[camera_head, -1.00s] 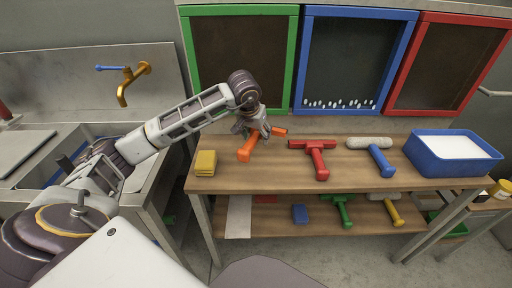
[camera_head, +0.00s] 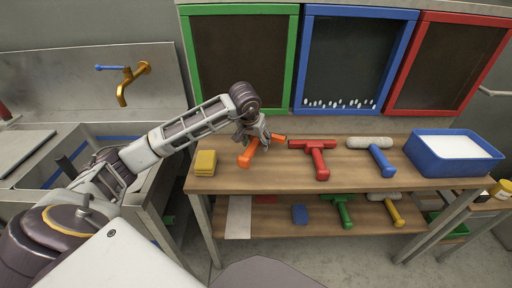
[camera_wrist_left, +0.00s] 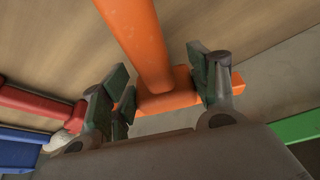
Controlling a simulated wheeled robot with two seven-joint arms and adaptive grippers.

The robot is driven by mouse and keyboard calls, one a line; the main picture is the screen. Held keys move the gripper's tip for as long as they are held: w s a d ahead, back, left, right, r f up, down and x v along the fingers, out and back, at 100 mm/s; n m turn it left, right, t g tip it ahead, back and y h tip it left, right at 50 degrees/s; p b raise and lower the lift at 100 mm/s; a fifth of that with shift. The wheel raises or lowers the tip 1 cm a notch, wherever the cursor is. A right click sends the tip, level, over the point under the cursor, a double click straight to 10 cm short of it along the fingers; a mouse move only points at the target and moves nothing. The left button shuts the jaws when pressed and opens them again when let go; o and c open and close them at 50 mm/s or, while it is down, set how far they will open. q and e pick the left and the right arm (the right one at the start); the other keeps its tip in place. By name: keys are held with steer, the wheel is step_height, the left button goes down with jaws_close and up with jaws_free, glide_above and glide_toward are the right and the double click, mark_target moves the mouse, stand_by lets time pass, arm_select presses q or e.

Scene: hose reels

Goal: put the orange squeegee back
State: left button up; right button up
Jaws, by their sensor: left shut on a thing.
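The orange squeegee (camera_head: 248,154) is at the left part of the wooden table's top, its handle pointing toward the front. My left gripper (camera_head: 256,138) is over it from behind and shut on it. In the left wrist view the fingers (camera_wrist_left: 168,92) stand on either side of the orange squeegee's crosspiece (camera_wrist_left: 170,98), where the handle joins it. Whether the squeegee touches the table or is just above it, I cannot tell. My right gripper is not in view.
A red squeegee (camera_head: 317,158) lies close to the right of the orange one. A yellow sponge (camera_head: 205,163) is to its left. A roller with a blue handle (camera_head: 380,160) and a blue tray (camera_head: 451,174) are further right. Framed boards hang behind; a sink is at left.

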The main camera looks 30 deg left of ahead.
mark_target(256, 147)
arm_select(q)
steer(key=shift+f, duration=1.35)
steer(key=shift+w+a+f, duration=0.1)
steer(key=shift+w+f, duration=0.1)
steer(key=shift+f, duration=0.15)
steer(key=shift+f+b, duration=0.1)
steer(key=shift+b, duration=0.2)
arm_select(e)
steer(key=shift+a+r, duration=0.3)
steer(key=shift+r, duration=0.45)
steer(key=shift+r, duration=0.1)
arm_select(q)
steer(key=o, duration=1)
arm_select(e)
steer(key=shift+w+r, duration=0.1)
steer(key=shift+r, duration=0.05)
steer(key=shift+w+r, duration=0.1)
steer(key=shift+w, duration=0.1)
